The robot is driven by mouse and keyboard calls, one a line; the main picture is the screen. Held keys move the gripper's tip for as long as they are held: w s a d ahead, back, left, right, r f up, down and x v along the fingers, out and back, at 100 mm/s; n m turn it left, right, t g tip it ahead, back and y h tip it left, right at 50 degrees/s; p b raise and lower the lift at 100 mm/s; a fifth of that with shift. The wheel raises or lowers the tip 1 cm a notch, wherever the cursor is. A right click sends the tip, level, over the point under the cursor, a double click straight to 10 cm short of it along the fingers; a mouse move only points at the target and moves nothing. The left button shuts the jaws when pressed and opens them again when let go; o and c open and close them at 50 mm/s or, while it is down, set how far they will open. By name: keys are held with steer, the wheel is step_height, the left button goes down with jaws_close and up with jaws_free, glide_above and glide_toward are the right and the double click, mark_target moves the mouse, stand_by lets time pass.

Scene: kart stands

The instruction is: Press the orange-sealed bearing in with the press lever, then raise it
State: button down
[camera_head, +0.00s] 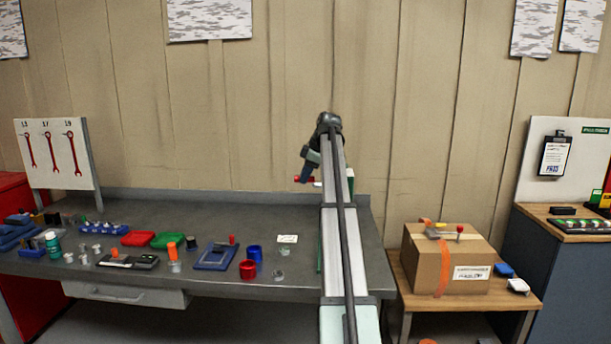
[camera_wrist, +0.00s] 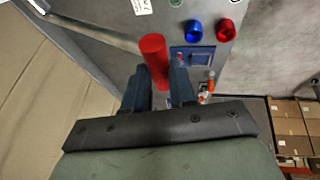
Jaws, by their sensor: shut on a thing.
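My gripper (camera_head: 307,175) is raised above the right end of the grey workbench. In the wrist view its two dark fingers (camera_wrist: 158,82) are shut on the red grip (camera_wrist: 154,55) of the press lever. The lever's metal bar (camera_wrist: 95,31) runs from there to the upper left. In the head view the red grip (camera_head: 302,180) shows just beside the fingers. The press itself is mostly hidden behind my arm; a green part (camera_head: 350,181) shows at its right. I cannot make out the orange-sealed bearing in either view.
A cardboard box (camera_head: 447,262) stands on a side table at right.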

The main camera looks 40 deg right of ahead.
steer(key=shift+s+a+f, duration=0.2)
steer(key=shift+s+f, duration=0.05)
steer(key=shift+f, duration=0.15)
step_height(320, 180, down, 12)
steer(key=s+a+n+t+h, duration=0.1)
steer(key=s+a+t+h, duration=0.1)
steer(key=t+h, duration=0.1)
steer(key=shift+f, duration=0.15)
steer(key=c, duration=1.2)
jaws_free()
steer(key=shift+o, duration=1.4)
steer(key=shift+w+d, duration=0.1)
